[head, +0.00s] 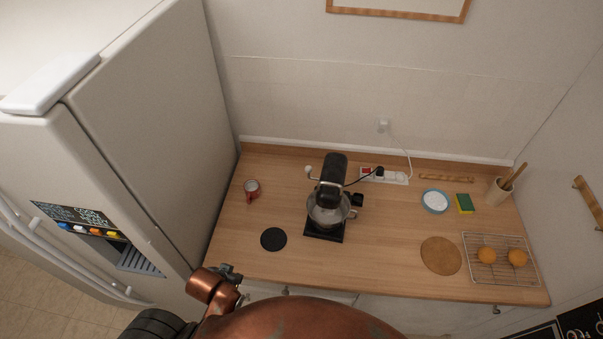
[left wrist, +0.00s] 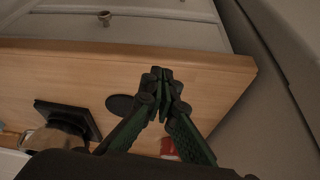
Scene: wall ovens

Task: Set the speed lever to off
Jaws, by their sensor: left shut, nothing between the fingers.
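The black stand mixer (head: 334,172) stands on the counter, with a metal bowl (head: 326,212) under its head and a dark square base (head: 324,233). A small pale knob (head: 308,169) sticks out on the left of the mixer and a black knob (head: 357,199) on its right. I cannot tell which is the speed lever, nor its setting. My left gripper (head: 232,272) is at the counter's front left edge, well apart from the mixer. In the left wrist view its fingers (left wrist: 160,76) are together and empty, and the mixer base (left wrist: 70,118) shows at left. My right gripper is not in view.
A black disc (head: 273,239) and a red mug (head: 252,190) lie left of the mixer. A power strip (head: 384,176) with a cord is behind right. A blue bowl (head: 435,201), sponge (head: 465,203), round mat (head: 440,256) and rack (head: 500,268) are farther right. The fridge (head: 150,130) borders the left.

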